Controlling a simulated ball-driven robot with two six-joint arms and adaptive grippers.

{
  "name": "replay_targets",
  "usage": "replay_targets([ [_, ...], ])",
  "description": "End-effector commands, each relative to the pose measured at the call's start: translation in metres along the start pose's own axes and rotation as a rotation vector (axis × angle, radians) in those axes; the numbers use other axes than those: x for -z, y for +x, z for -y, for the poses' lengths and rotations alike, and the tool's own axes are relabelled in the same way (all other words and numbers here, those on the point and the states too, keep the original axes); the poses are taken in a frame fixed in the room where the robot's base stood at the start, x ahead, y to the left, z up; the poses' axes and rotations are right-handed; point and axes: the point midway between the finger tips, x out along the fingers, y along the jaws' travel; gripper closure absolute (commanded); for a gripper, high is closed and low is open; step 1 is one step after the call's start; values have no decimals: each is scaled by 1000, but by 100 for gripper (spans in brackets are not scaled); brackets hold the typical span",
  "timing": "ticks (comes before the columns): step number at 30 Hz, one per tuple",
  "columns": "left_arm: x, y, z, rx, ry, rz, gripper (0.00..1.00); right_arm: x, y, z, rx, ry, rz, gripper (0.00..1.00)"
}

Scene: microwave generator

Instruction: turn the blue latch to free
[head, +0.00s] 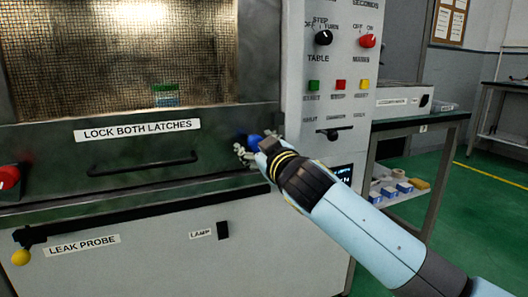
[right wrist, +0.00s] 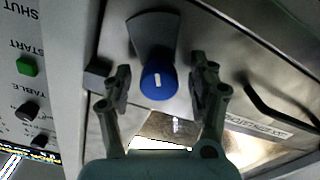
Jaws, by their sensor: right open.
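The blue latch (head: 255,140) is at the right end of the oven door's lower frame, mostly hidden behind my right gripper (head: 252,154) in the head view. In the right wrist view the blue latch (right wrist: 158,84) is a round knob with a short white mark, which points up and down in that picture. A grey plate shows beside the knob. My right gripper (right wrist: 160,86) is open, with one finger on each side of the knob and gaps showing between. My left gripper is not in view.
A red latch (head: 8,178) sits at the left end of the door. A black door handle (head: 143,163) runs between the latches. The control panel (head: 342,88), with knobs and buttons, stands to the right of the blue latch. A side table (head: 420,125) is farther right.

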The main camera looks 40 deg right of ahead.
Motion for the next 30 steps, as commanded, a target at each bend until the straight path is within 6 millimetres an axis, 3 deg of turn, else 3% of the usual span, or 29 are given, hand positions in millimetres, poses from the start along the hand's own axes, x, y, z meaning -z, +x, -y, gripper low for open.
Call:
replay_targets([
  [15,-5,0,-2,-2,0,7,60,-1,-101,1,2,2,4,41],
  [21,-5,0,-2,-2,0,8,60,-1,-115,1,1,2,3,41],
  [30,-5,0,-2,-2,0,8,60,-1,-115,1,1,2,2,41],
])
